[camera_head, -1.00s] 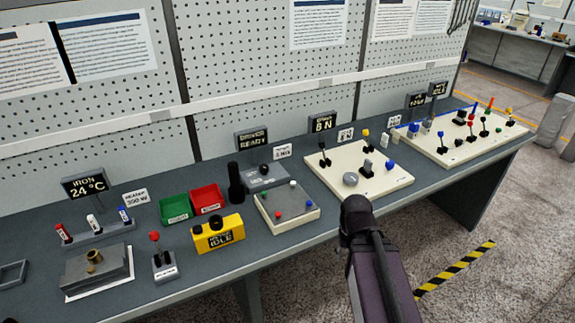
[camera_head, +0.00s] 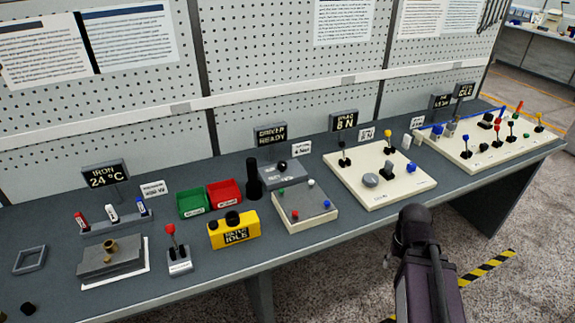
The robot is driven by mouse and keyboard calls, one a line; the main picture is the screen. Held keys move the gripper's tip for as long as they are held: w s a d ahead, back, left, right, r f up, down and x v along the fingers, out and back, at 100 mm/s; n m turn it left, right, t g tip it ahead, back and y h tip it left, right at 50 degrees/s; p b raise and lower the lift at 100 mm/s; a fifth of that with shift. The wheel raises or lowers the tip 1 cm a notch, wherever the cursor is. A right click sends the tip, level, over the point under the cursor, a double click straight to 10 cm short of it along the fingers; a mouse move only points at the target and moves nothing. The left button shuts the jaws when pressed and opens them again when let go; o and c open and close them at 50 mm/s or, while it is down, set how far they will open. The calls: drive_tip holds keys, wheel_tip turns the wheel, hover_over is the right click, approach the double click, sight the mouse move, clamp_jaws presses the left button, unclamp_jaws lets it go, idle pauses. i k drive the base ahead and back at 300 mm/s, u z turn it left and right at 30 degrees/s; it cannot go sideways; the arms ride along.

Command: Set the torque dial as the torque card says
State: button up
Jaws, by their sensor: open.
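A grey box with a black knob (camera_head: 283,165), which looks like the torque dial, stands behind the white-edged tray with coloured pegs. The knob's setting is too small to read. A small white card (camera_head: 301,148) stands just right of it, its print too small to read surely. A sign (camera_head: 271,135) behind the box reads "DRIVER READY". A dark link of my arm rises at the lower right, well in front of the box. My gripper's fingers do not show.
A black upright cylinder (camera_head: 254,179) stands close left of the box. The red bin (camera_head: 224,194), green bin (camera_head: 192,203) and yellow "IDLE" box (camera_head: 233,230) are further left. A cream board (camera_head: 379,175) with knobs lies to the right. The bench front near the yellow box is clear.

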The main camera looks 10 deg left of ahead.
sight(282, 167)
drive_tip(key=z, duration=0.15)
drive_tip(key=k, duration=1)
drive_tip(key=u, duration=0.7)
drive_tip(key=i, duration=1.05)
drive_tip(key=u, duration=0.05)
